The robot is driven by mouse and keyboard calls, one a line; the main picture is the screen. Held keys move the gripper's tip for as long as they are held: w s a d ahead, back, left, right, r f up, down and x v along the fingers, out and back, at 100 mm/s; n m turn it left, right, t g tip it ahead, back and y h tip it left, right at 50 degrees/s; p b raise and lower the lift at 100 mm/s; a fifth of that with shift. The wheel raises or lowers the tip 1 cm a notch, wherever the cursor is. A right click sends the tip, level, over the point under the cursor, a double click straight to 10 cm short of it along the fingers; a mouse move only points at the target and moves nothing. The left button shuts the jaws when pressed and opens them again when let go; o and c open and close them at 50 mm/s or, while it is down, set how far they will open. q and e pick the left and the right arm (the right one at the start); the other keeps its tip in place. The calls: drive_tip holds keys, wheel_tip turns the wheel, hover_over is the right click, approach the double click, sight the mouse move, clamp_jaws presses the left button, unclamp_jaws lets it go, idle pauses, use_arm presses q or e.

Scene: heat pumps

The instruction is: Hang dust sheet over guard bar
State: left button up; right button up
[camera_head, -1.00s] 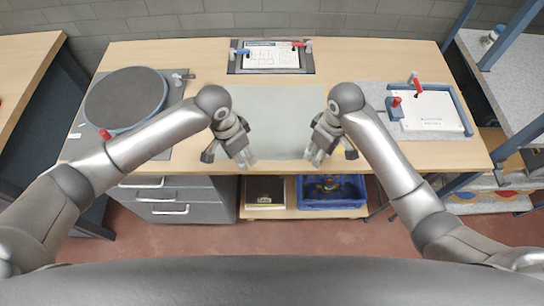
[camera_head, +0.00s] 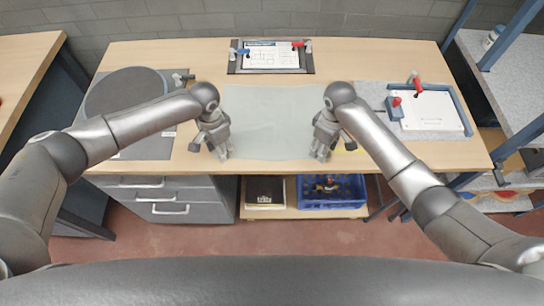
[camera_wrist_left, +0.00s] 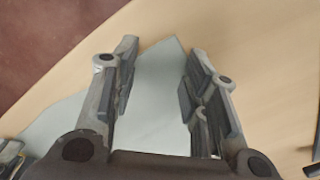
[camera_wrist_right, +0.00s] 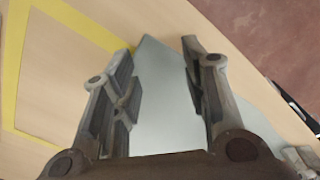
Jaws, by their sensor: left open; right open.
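The dust sheet (camera_head: 272,125), pale grey-green and thin, lies flat on the middle of the wooden workbench, near its front edge. My left gripper (camera_head: 222,155) is open over the sheet's front left corner. In the left wrist view, a sheet corner (camera_wrist_left: 160,85) lies between the spread fingers. My right gripper (camera_head: 320,156) is open over the front right corner. In the right wrist view, that corner (camera_wrist_right: 155,90) lies between its spread fingers. Neither gripper holds the sheet. I cannot clearly identify the guard bar in these views.
A round dark plate (camera_head: 126,93) on a grey mat stands at the left. A framed document board (camera_head: 271,57) with clamps is at the back. A white panel in a blue fixture (camera_head: 432,110) is at the right. A blue crate (camera_head: 331,191) sits below the bench. Yellow tape (camera_wrist_right: 75,22) marks the bench.

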use_arm(q)
drive_tip(key=shift+f, duration=0.25)
use_arm(e)
drive_tip(key=shift+f, duration=0.3)
use_arm(q)
drive_tip(key=shift+f, duration=0.15)
use_arm(e)
drive_tip(key=shift+f, duration=0.15)
use_arm(q)
drive_tip(key=shift+c, duration=1)
use_arm(e)
drive_tip(key=shift+c, duration=1)
use_arm(q)
clamp_jaws()
use_arm(e)
drive_tip(key=shift+s, duration=0.1)
clamp_jaws()
drive_tip(key=shift+d, duration=0.1)
use_arm(q)
drive_tip(key=shift+a, duration=0.1)
